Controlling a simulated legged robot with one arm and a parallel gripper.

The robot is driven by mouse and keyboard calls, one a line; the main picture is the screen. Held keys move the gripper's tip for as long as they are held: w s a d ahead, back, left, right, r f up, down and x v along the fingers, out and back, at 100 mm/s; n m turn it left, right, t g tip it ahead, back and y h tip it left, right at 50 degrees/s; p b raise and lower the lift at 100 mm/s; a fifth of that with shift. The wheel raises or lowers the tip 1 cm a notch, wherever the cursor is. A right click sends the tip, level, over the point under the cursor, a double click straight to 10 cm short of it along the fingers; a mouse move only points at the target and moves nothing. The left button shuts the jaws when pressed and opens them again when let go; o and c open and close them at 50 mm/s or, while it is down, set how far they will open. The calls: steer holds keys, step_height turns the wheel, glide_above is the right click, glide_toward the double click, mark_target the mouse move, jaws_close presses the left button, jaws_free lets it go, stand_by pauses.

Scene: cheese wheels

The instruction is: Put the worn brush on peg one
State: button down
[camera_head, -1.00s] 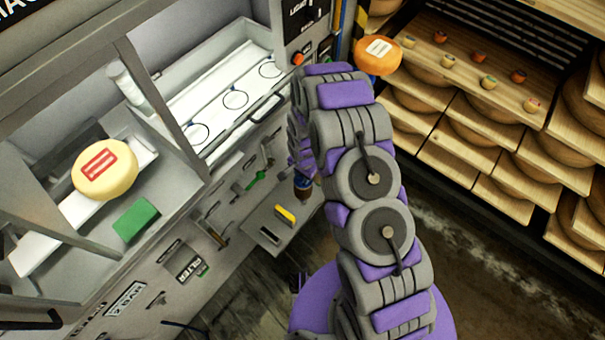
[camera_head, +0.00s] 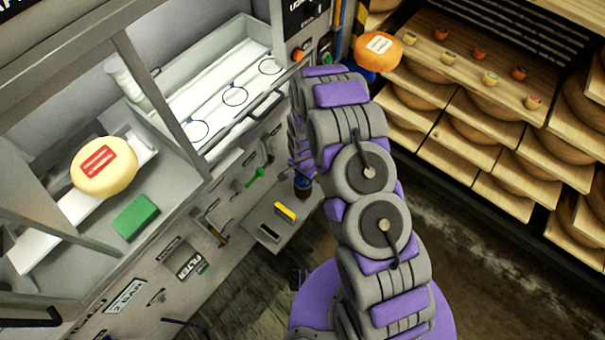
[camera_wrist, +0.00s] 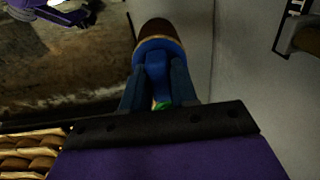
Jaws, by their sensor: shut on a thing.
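My gripper (camera_wrist: 158,84) is shut on a brush (camera_wrist: 152,52) with a blue body and a dark brown end, seen in the wrist view. A bit of green shows between the fingers. In the head view this brush (camera_head: 303,187) hangs beside my arm, close to the machine front, and my arm hides most of the gripper. On the machine front, a green-handled tool (camera_head: 256,176) and a brownish tool (camera_head: 217,236) hang on the panel. I cannot tell which peg is peg one, nor how worn the held brush is.
A low shelf (camera_head: 250,223) with a yellow block (camera_head: 285,211) juts out below the brush. A cheese wheel (camera_head: 103,168) and a green block (camera_head: 135,217) lie on the machine at left. Cheese racks (camera_head: 470,140) stand at right.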

steer(key=shift+f, duration=1.05)
steer(key=c, duration=0.8)
jaws_free()
steer(key=shift+r, duration=0.1)
steer(key=shift+s+d+r+p, duration=0.1)
steer(key=shift+r+p, duration=0.4)
steer(key=shift+r, duration=3.8)
steer(key=shift+s+r+p, duration=0.1)
steer(key=shift+r+p, duration=0.35)
steer(key=shift+r, duration=3.85)
